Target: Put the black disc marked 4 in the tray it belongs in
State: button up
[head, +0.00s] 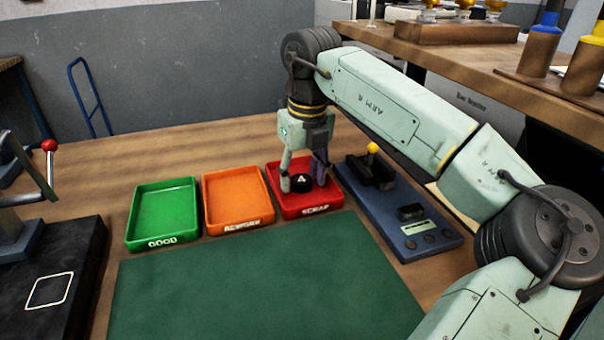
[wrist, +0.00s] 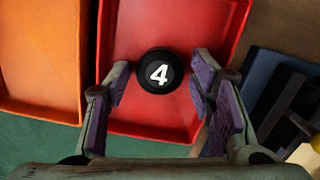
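The black disc (head: 301,181) with a white 4 is in the red tray (head: 308,211) labelled SCRAP, number facing up. The disc shows in the wrist view (wrist: 160,71) against the red tray floor; I cannot tell for sure that it rests flat there. My gripper (head: 304,185) points down into the red tray. Its purple-padded fingers (wrist: 160,78) stand open either side of the disc, with a narrow gap on each side. The orange tray (head: 236,229) labelled REWORK and the green tray (head: 163,243) labelled GOOD are empty.
A blue device (head: 440,241) with a small display and a yellow-knobbed lever stands just right of the red tray. A green mat (head: 262,285) lies bare in front of the trays. A black machine (head: 60,280) with a red-knobbed lever is at left.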

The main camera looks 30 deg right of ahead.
aim_at(306, 184)
jog(key=shift+o, duration=0.3)
jog(key=shift+r, duration=0.15)
notch_tip(306, 184, up, 12)
jog(key=s+p, duration=0.1)
jog(key=p, duration=0.7)
jog(key=shift+s, duration=0.25)
jog(key=shift+a, duration=0.1)
